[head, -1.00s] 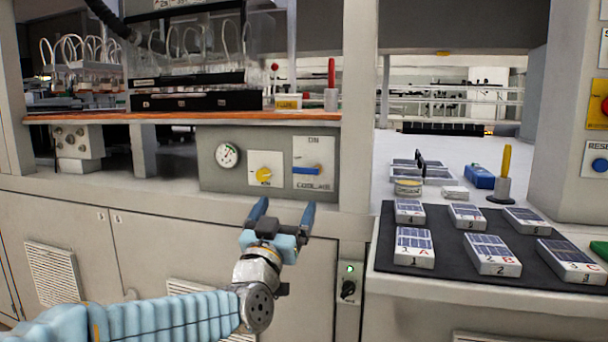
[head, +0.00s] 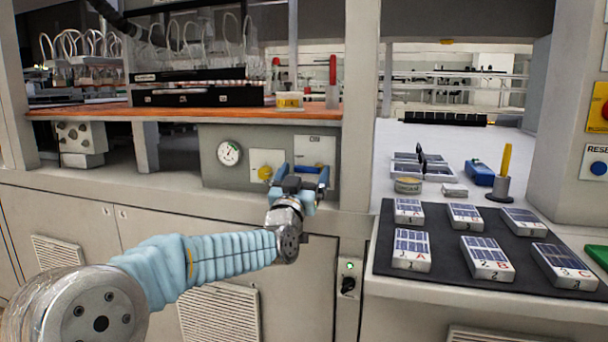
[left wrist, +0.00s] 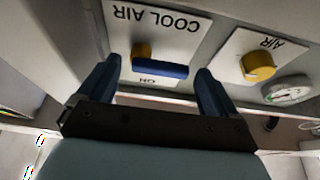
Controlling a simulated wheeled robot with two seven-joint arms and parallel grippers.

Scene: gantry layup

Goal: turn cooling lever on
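The cooling lever has a blue handle, seen between my fingers in the head view (head: 307,169) and in the left wrist view (left wrist: 160,69). It lies about level on a white plate (left wrist: 172,28) marked "COOL AIR" and "ON", which appears upside down in the left wrist view. My left gripper (head: 301,175) is at the panel, open, with one blue finger on each side of the handle. In the left wrist view my gripper (left wrist: 155,88) shows a gap between each finger and the handle; contact is not visible. My right gripper is not in view.
A yellow "AIR" knob (left wrist: 258,66) and a round gauge (head: 229,153) sit beside the lever plate on the grey panel (head: 212,175). An orange-edged shelf (head: 200,113) overhangs it. A dark mat (head: 440,255) with several solar-cell blocks lies at the right.

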